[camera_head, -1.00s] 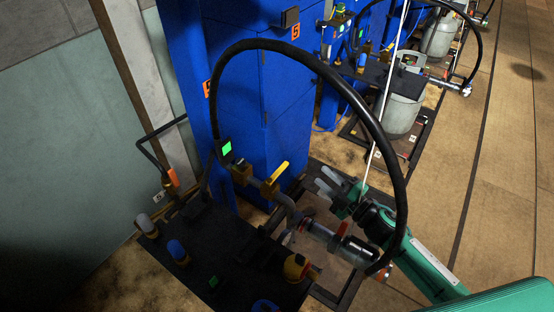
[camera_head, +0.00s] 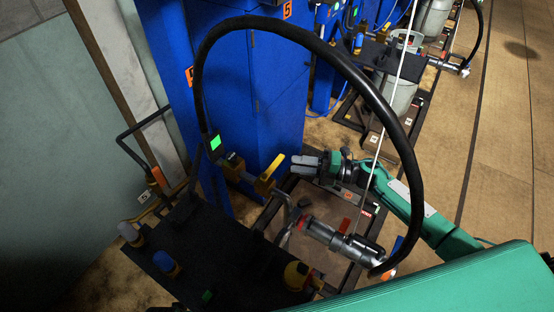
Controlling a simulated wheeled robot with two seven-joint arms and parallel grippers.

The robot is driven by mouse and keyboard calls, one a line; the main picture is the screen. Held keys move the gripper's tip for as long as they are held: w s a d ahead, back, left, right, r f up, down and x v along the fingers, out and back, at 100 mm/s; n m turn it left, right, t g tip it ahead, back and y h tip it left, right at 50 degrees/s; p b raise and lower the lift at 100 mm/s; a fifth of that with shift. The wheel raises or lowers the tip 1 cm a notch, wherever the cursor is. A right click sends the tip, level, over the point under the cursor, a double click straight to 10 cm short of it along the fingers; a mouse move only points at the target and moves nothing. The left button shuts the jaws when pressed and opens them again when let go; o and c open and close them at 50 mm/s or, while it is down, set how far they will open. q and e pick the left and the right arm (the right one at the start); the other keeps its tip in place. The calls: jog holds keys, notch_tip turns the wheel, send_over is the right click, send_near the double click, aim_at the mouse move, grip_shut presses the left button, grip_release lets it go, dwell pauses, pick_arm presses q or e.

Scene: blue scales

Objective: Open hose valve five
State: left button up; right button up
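The yellow valve handle (camera_head: 270,167) sits on the pipe (camera_head: 241,176) in front of the blue scale cabinet marked 5 (camera_head: 260,85). It slants up to the right. A black hose (camera_head: 370,88) arches from beside the green-lit display (camera_head: 215,142) over to a metal nozzle (camera_head: 345,240) at lower right. My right gripper (camera_head: 298,165) is just right of the handle, its grey fingers pointing left at it. A small gap shows between the fingers, and they look open and empty. They appear apart from the handle. My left gripper is out of view.
A red lever (camera_head: 346,224) is on the nozzle. The hose arches over my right arm. A grey gas cylinder (camera_head: 398,92) stands farther back. Open floor (camera_head: 500,170) lies right.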

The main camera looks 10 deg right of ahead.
aim_at(277, 161)
jog(key=x, duration=0.6)
jog(key=shift+r, duration=0.1)
jog(key=shift+w+a, duration=0.15)
jog(key=shift+a, duration=0.3)
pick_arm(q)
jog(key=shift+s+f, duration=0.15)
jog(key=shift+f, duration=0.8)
pick_arm(e)
grip_shut()
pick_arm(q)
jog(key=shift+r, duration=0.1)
